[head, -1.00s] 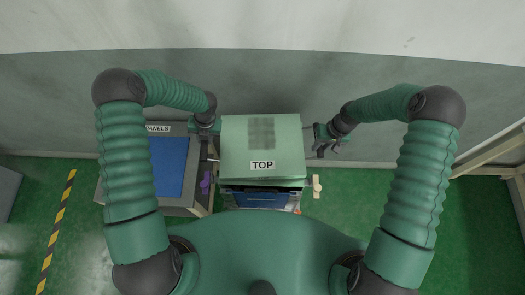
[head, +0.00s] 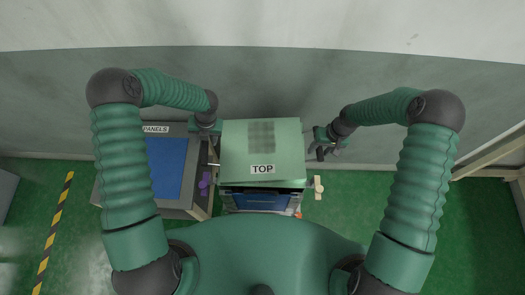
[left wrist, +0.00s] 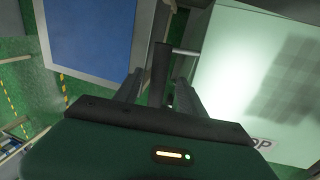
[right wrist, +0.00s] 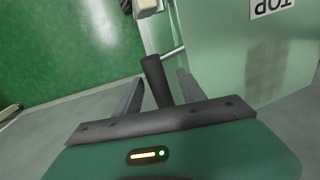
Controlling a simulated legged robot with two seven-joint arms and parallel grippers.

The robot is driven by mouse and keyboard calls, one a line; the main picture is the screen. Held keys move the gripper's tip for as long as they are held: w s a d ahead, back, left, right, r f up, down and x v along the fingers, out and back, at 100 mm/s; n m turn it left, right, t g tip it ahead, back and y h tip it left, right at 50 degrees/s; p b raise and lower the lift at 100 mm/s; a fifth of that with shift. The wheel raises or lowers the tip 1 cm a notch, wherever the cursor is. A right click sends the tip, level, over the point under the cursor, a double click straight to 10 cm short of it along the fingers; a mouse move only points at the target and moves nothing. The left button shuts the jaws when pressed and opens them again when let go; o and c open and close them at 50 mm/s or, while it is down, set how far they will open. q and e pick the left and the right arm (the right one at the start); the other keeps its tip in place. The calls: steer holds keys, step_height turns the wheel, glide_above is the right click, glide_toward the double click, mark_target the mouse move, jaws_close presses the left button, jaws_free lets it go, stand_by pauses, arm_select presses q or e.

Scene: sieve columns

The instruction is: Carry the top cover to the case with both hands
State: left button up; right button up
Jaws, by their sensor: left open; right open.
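The pale green top cover (head: 235,158), with a TOP label and a mesh patch, lies over the case (head: 228,203), whose blue front shows below the cover's near edge. I cannot tell whether it is fully seated. My left gripper (head: 207,132) is at the cover's left side. In the left wrist view, a dark handle (left wrist: 160,72) on a metal rod stands between its open fingers (left wrist: 155,92). My right gripper (head: 324,146) is at the right side. In the right wrist view, another dark handle (right wrist: 156,82) lies between its open fingers (right wrist: 160,92).
A grey PANELS stand (head: 176,211) with a blue panel (head: 168,166) is left of the case. A purple latch (head: 205,181) and a cream latch (head: 318,187) flank the case. The grey wall is close behind.

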steer(key=shift+s+d, duration=0.1)
steer(key=shift+r, duration=0.25)
arm_select(q)
step_height(320, 180, up, 9)
steer(key=d, duration=0.2)
steer(key=shift+r, duration=0.15)
arm_select(e)
step_height(320, 180, up, 11)
steer(key=d, duration=0.2)
steer(key=shift+d+r, duration=0.15)
arm_select(q)
step_height(320, 180, up, 7)
steer(key=p, duration=0.7)
steer(key=shift+p, duration=0.35)
arm_select(e)
step_height(320, 180, up, 8)
